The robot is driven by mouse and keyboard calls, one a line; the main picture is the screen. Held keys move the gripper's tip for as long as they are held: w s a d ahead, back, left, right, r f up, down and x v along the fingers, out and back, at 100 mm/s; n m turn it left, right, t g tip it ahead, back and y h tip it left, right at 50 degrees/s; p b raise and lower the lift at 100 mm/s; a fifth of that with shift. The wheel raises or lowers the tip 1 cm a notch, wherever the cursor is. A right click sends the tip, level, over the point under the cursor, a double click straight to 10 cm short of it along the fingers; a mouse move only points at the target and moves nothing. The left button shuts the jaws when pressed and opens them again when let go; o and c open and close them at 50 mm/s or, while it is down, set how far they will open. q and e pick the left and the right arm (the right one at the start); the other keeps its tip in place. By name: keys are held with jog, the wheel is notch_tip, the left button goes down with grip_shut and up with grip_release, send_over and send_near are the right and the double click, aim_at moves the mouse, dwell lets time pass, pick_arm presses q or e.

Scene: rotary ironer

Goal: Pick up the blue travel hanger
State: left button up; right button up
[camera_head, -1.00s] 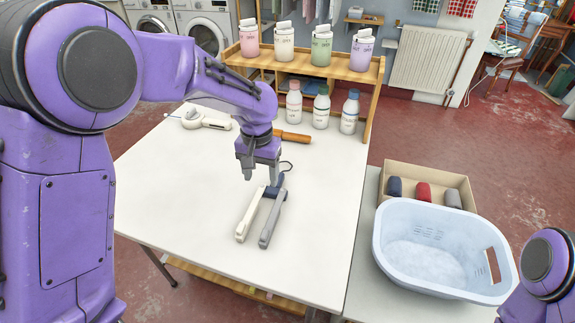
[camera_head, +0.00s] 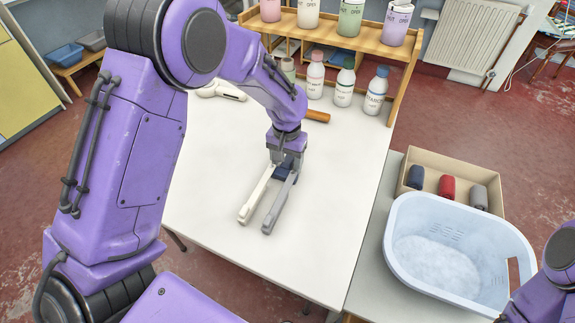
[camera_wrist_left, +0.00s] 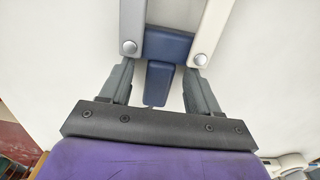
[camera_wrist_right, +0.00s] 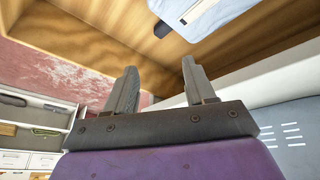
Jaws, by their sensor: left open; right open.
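The travel hanger lies folded on the white table, with a blue hub (camera_head: 284,172), one white arm (camera_head: 256,196) and one grey arm (camera_head: 279,206) pointing to the front. My left gripper (camera_head: 287,155) is right at the hub, pointing down. In the left wrist view, the open fingers (camera_wrist_left: 160,72) stand on either side of the blue tab (camera_wrist_left: 158,84), with gaps showing. The hook is hidden. My right gripper (camera_wrist_right: 157,85) is open and empty in the right wrist view; the head view shows only part of its arm.
A wooden-handled item (camera_head: 317,116) lies behind the hanger. To the right are a pale blue basket (camera_head: 400,240) and a cardboard box (camera_head: 487,174) with rolled cloths. The table front is clear.

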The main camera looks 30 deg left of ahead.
pick_arm(q)
jog(key=shift+f, duration=0.1)
grip_shut()
